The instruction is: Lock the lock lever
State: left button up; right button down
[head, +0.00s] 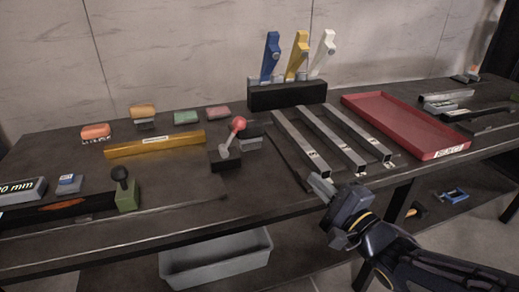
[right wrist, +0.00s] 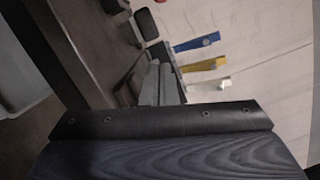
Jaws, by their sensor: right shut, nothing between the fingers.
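A lever with a red ball knob (head: 238,124) and a grey shaft stands tilted on a dark base (head: 225,160) near the middle of the table. A second lever with a black knob (head: 119,174) sits by a green block (head: 127,197) at the front left. I cannot tell which is called the lock lever. My right gripper (head: 319,183) is shut and empty by the table's front edge, right of the red-knobbed lever and apart from it. Its fingers also show in the right wrist view (right wrist: 161,84). My left gripper is not in view.
Blue (head: 271,55), yellow (head: 297,56) and white (head: 322,52) levers stand on a black block (head: 262,97) at the back. Metal channels (head: 327,138) and a red tray (head: 447,145) lie right. A grey bin (head: 216,266) is below. The table's front middle is clear.

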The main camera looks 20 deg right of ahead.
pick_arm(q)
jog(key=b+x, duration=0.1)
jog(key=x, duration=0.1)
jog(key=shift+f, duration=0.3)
pick_arm(e)
jog(key=y, duration=0.1)
jog(key=a+f+m+y, duration=0.1)
jog(key=shift+a+t+y, duration=0.25)
jog(key=shift+t+y, duration=0.05)
jog(key=shift+y, duration=0.1)
jog(key=shift+w, duration=0.1)
pick_arm(q)
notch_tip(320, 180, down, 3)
jog(key=b, duration=0.3)
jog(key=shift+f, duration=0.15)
pick_arm(e)
send_near(234, 134)
jog(key=w+d+r, duration=0.1)
jog(key=w+r, duration=0.1)
jog(key=w, duration=0.4)
jog(key=shift+d+r, duration=0.15)
jog(key=shift+r, duration=0.25)
jog(key=shift+r, duration=0.1)
